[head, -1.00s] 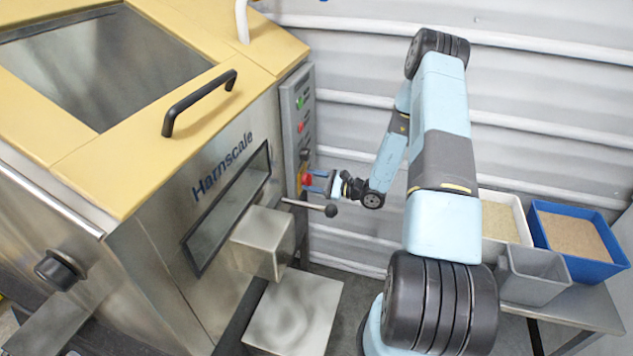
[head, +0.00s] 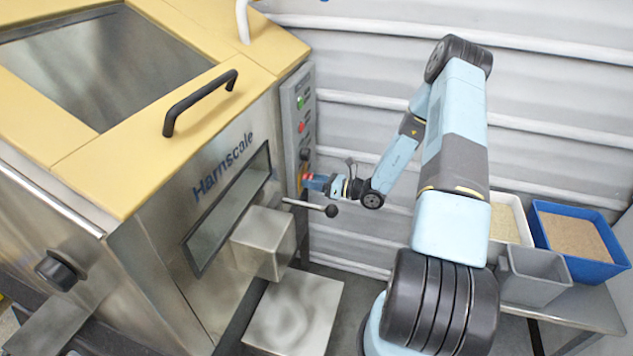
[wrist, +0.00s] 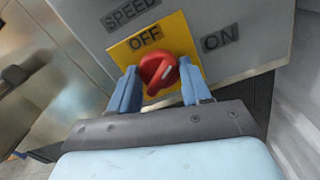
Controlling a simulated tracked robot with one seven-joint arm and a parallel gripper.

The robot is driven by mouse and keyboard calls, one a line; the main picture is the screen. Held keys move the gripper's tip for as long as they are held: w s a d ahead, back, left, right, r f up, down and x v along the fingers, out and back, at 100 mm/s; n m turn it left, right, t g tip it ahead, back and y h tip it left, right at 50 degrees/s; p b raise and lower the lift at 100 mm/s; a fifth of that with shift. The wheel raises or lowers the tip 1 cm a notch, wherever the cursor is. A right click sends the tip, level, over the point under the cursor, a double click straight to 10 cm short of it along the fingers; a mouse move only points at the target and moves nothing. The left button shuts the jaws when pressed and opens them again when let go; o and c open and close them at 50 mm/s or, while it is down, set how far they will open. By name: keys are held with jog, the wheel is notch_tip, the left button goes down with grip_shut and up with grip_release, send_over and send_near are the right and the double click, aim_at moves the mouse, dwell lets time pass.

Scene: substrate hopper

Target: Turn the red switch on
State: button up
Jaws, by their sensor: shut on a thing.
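The red switch (wrist: 158,72) is a rotary knob with a pale pointer line, set on a yellow plate (wrist: 180,35). In the wrist view OFF is printed above it and ON to its right. The pointer line lies on a slant; which end marks the setting I cannot tell. My gripper (wrist: 157,90) has one blue finger on each side of the knob and is shut on it.
A black-knobbed lever (head: 330,211) sticks out just below my gripper. The steel hopper (head: 150,250) stands at the left. A blue bin (head: 580,268) and other containers stand on a bench at the right. A ribbed wall is behind.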

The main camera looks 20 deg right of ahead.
jog(key=m, duration=0.3)
jog(key=shift+a+r, duration=0.1)
jog(key=shift+a, duration=0.1)
jog(key=shift+m, duration=2)
jog(key=o, duration=1.1)
jog(key=shift+d, duration=0.1)
jog(key=shift+c, duration=0.2)
jog(key=shift+d, duration=0.1)
jog(key=v, duration=1.3)
jog(key=shift+d, duration=0.25)
jog(key=shift+s, duration=0.15)
